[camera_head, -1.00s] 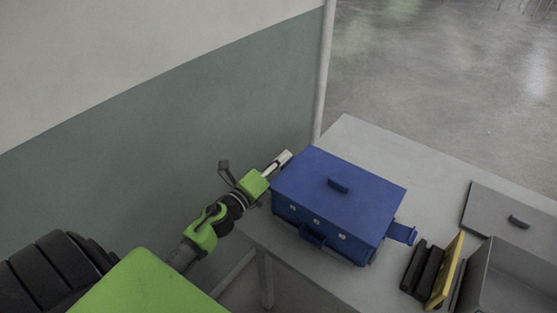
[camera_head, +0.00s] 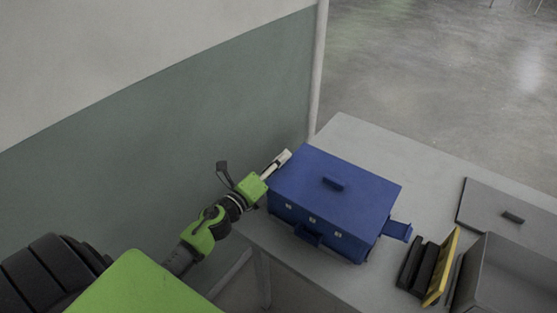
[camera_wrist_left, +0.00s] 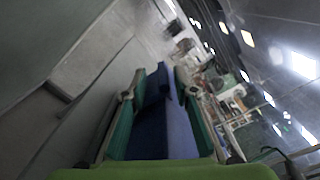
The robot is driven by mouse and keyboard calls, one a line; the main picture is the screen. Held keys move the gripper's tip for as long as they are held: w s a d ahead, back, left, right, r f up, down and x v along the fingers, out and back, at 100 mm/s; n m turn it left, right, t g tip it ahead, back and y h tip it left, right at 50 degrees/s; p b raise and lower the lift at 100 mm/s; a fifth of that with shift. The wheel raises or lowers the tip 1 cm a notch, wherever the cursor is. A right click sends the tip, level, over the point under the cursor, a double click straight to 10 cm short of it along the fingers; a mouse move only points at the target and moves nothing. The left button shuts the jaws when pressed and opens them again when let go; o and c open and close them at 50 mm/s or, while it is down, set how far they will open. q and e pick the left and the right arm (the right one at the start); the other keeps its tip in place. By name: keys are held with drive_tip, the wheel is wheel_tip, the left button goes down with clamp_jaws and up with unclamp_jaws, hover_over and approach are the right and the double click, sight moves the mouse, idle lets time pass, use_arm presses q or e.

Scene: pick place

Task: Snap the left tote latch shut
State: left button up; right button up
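The blue tote (camera_head: 345,185) stands upright on the grey table, with its lid on and a handle on its front. My left gripper (camera_head: 278,162) is at the tote's left side, close against it; I cannot tell whether they touch. In the left wrist view my left gripper (camera_wrist_left: 157,105) has its fingers apart, with a blue surface of the tote (camera_wrist_left: 178,130) showing between and beyond them. The left latch cannot be made out in the head view, where that side is hidden. The right latch (camera_head: 398,231) sticks out from the tote's right side. My right gripper is out of view.
On the grey table (camera_head: 350,130), right of the tote, stand dark blocks (camera_head: 417,266), a yellow panel (camera_head: 441,268) and an open grey box (camera_head: 500,275). A grey lid with a handle (camera_head: 490,205) lies behind them. A green-grey wall (camera_head: 170,140) rises behind my left arm.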

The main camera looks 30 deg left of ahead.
use_arm(q)
drive_tip(key=shift+r, duration=0.15)
drive_tip(key=s+a, duration=0.1)
drive_tip(key=s, duration=1.1)
idle(0.4)
